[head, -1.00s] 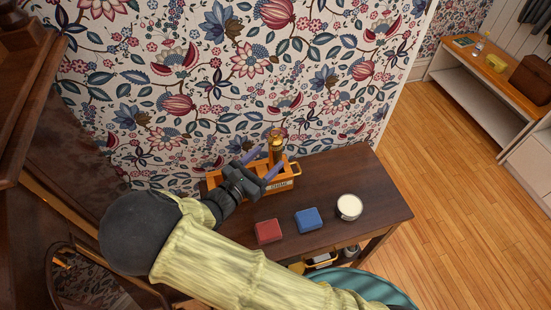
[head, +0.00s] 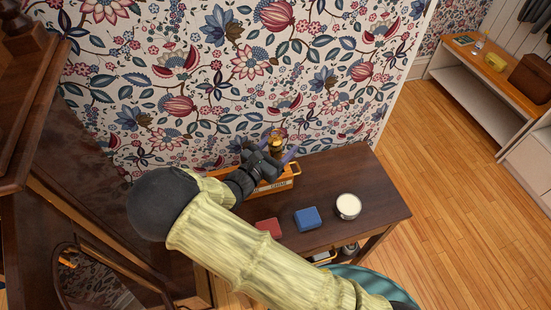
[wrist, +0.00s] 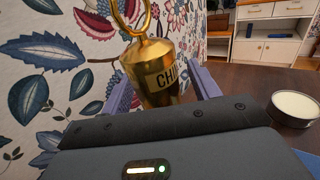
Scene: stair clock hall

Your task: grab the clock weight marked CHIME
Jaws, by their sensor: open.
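The brass clock weight marked CHIME (wrist: 150,72) stands upright with a ring on top, close ahead in the wrist view. Its label reads "CHI", with the rest cut off by the curve. In the head view the weight (head: 277,143) rises from the right end of a wooden rack (head: 288,181) on the dark table, against the wall. My gripper (head: 272,153) is open, with its purple fingers on either side of the weight. In the wrist view the fingers (wrist: 163,88) flank the weight's body, and my gripper's housing hides its lower part. I cannot tell whether they touch it.
A red box (head: 269,227), a blue box (head: 308,218) and a white round tin (head: 348,206) stand on the dark table (head: 360,175) in front of the rack. The flowered wall (head: 200,80) is close behind the weight. The table's right end is clear.

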